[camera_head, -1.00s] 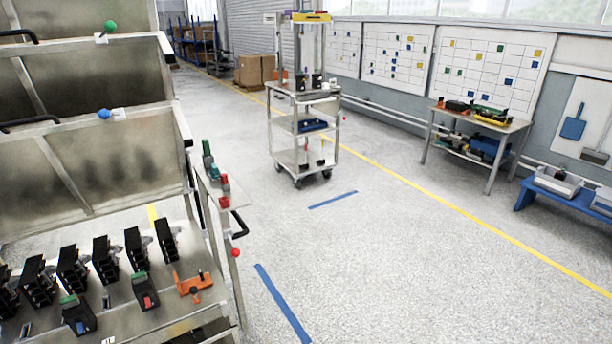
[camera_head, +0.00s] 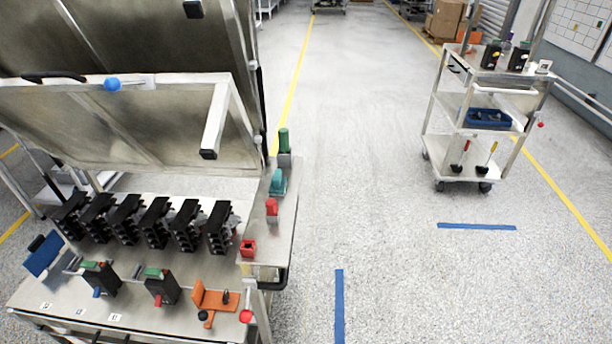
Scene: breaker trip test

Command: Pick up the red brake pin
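I cannot tell for sure which thing is the red brake pin. A round red knob (camera_head: 246,316) shows at the front right corner of the near metal bench (camera_head: 150,335). Another small red knob (camera_head: 541,125) shows at the right side of the wheeled trolley (camera_head: 480,172). A red-handled piece (camera_head: 463,153) with a black base stands on the trolley's bottom shelf. My gripper is not in view.
A row of black breakers (camera_head: 155,222) stands on the bench under a raised panel (camera_head: 120,130). An orange bracket (camera_head: 214,299) sits near the front. Red blocks and a green-topped piece (camera_head: 284,142) line the side shelf. Floor between bench and trolley is clear.

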